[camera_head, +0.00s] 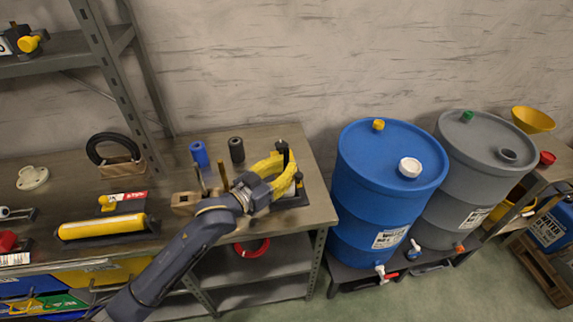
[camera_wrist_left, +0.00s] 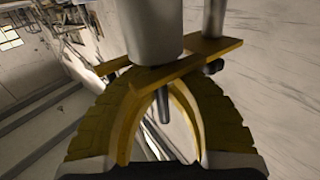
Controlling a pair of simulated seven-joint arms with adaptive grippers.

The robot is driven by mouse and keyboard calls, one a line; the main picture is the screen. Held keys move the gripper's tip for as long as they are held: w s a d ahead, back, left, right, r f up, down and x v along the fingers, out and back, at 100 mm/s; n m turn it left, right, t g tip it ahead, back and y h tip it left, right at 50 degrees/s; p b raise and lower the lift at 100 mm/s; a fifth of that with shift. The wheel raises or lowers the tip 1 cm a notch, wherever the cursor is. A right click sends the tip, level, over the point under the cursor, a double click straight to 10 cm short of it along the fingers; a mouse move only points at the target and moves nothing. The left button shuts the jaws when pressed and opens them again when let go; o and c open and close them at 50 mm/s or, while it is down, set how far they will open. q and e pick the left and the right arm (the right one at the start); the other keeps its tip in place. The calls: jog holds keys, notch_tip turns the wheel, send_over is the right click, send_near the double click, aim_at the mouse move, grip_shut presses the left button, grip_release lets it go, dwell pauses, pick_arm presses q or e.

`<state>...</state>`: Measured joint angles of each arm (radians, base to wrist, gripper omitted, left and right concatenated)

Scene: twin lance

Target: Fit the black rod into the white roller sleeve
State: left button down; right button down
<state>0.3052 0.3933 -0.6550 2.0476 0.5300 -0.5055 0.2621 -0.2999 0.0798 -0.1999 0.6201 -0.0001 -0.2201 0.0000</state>
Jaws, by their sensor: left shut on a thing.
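My left gripper (camera_head: 281,160), with curved yellow fingers, is over the right part of the workbench. It is shut on a dark piece (camera_head: 282,147), which I take to be the black rod. The fingers hide part of the held piece. I cannot clearly make out the white roller sleeve. My right gripper is not in view.
A blue cylinder (camera_head: 199,153) and a black cylinder (camera_head: 236,149) stand on the workbench (camera_head: 316,207) behind my arm. Thin brass posts (camera_head: 222,176) stand close by. A yellow roller (camera_head: 102,227) lies at the left. A blue barrel (camera_head: 385,185) stands right of the bench.

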aim_at(287, 149)
pick_arm(q)
jog(key=shift+f, duration=0.2)
jog(key=shift+r, duration=0.1)
jog(key=shift+r, duration=3.8)
jog(key=shift+r, duration=0.1)
jog(key=shift+w+d+m+g, duration=0.45)
jog(key=shift+m+g, duration=0.2)
jog(key=shift+g, duration=0.3)
jog(key=shift+w+d+m+g, duration=0.4)
jog(key=shift+m+g, duration=0.25)
jog(key=shift+g, duration=0.3)
jog(key=shift+w+d+m+g+y, duration=0.45)
jog(key=shift+m+g, duration=0.15)
jog(key=shift+g, duration=0.35)
jog(key=shift+w+d+m+g+y, duration=0.4)
jog(key=shift+m+g, duration=0.2)
jog(key=shift+g, duration=0.35)
jog(key=shift+d+m, duration=0.1)
jog(key=shift+m, duration=0.2)
